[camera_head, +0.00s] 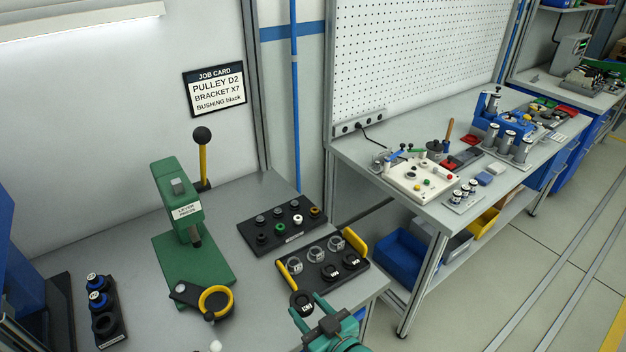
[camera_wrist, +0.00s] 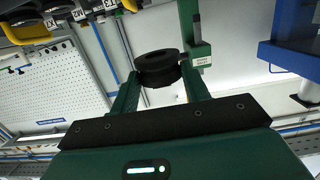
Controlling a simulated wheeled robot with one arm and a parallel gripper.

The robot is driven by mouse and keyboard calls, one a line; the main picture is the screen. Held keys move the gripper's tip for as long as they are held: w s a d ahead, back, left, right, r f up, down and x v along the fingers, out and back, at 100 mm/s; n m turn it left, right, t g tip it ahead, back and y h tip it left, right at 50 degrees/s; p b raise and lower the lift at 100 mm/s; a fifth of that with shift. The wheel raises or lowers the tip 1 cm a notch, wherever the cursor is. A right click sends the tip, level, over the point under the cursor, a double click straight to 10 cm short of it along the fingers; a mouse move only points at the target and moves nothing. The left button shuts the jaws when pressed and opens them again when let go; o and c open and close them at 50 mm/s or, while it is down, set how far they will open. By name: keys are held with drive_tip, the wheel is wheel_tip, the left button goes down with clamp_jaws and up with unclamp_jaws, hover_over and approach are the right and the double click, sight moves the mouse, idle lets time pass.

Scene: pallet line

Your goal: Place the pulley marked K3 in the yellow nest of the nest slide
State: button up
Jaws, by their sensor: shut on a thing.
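A black pulley (camera_head: 301,300) with a small white mark, hard to read, is held in my gripper (camera_head: 317,307). In the wrist view the dark grooved pulley (camera_wrist: 158,68) sits between the two green fingers of my gripper (camera_wrist: 158,80). The yellow nest (camera_head: 216,301) is a ring on the dark arm of the nest slide (camera_head: 186,291), in front of the green lever press (camera_head: 181,225). The nest looks empty. My gripper is to the right of the nest, apart from it, by the near edge of the pulley tray (camera_head: 318,291).
A rack (camera_head: 118,324) with blue-ringed parts stands at the left. The bench between nest and trays is clear.

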drive_tip(key=w+d+f+m+t+h, duration=0.1)
drive_tip(key=w+d+f+m+h, duration=0.1)
drive_tip(key=d, duration=0.4)
drive_tip(key=w+d+f+m+t+h+b, duration=0.1)
drive_tip(key=w+d+f+m+h, duration=0.1)
drive_tip(key=w+d+f+h, duration=0.1)
drive_tip(key=w+d+f+m+t+h, duration=0.1)
drive_tip(key=w+d+f+m+h, duration=0.1)
drive_tip(key=d+f, duration=0.4)
drive_tip(key=d+m+h, duration=0.1)
drive_tip(key=d+h, duration=0.1)
drive_tip(key=d, duration=0.2)
drive_tip(key=shift+w+f+h, duration=0.15)
drive_tip(key=shift+w+h, duration=0.05)
drive_tip(key=shift+h, duration=0.1)
